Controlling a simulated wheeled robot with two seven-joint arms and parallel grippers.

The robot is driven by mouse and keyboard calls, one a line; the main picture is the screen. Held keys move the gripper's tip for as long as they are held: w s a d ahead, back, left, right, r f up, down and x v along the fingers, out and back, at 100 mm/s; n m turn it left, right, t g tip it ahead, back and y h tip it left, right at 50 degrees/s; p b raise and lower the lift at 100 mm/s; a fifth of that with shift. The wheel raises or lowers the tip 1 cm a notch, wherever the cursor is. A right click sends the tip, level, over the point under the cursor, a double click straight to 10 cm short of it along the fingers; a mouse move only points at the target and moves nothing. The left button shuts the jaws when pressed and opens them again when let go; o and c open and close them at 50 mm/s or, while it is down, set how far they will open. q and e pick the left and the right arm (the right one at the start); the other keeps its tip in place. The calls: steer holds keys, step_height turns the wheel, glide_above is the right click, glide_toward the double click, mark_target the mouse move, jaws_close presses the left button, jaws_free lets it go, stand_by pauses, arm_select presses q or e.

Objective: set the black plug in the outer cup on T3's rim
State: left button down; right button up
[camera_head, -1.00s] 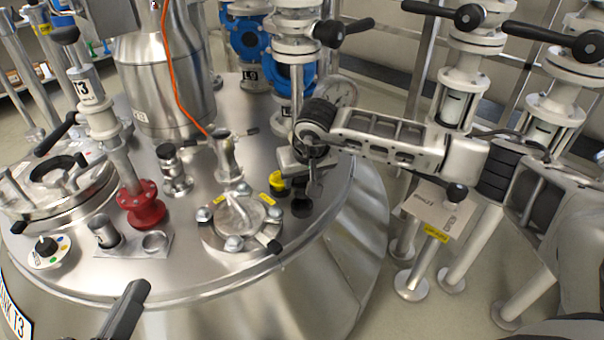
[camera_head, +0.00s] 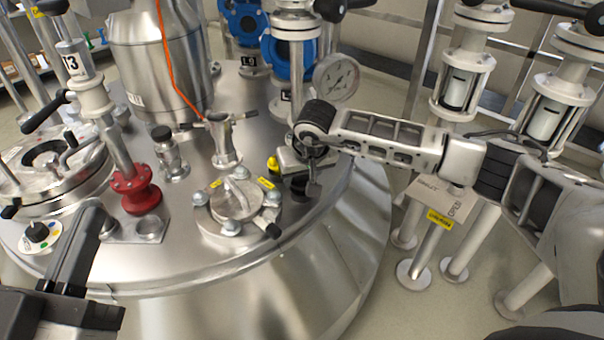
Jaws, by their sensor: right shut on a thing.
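My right gripper (camera_head: 313,180) is over the right part of the T3 vessel lid, pointing down and shut. A black plug (camera_head: 299,187) shows at its fingertips, low over the lid; whether it touches the lid I cannot tell. A small metal plate (camera_head: 121,234) lies near the lid's front left edge. One round cup (camera_head: 149,229) on it shows and looks empty. The plate's left part, with a second cup, is hidden behind my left gripper (camera_head: 93,213). The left gripper reaches in from the lower left; the gap between its fingers is not clear.
A yellow-topped plug (camera_head: 273,167) stands just left of the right gripper. A bolted flange cover (camera_head: 236,203), a red flanged post (camera_head: 136,190) and a metal fitting (camera_head: 170,155) stand on the lid. A gauge (camera_head: 336,78) rises behind. The lid's front edge is clear.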

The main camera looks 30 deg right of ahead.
arm_select(q)
steer(key=shift+r, duration=0.1)
stand_by(0.6)
arm_select(e)
steer(key=o, duration=1)
steer(key=shift+r, duration=0.2)
arm_select(q)
step_height(320, 180, down, 7)
steer(key=s+n+g+y+p, duration=0.2)
steer(key=n+g+y+p, duration=0.1)
steer(key=p, duration=0.3)
steer(key=shift+s+d+n+g, duration=0.25)
steer(key=shift+n+g, duration=0.15)
steer(key=shift+g, duration=0.4)
arm_select(e)
steer(key=v, duration=1.5)
steer(key=shift+s+r, duration=0.15)
steer(key=shift+s, duration=0.05)
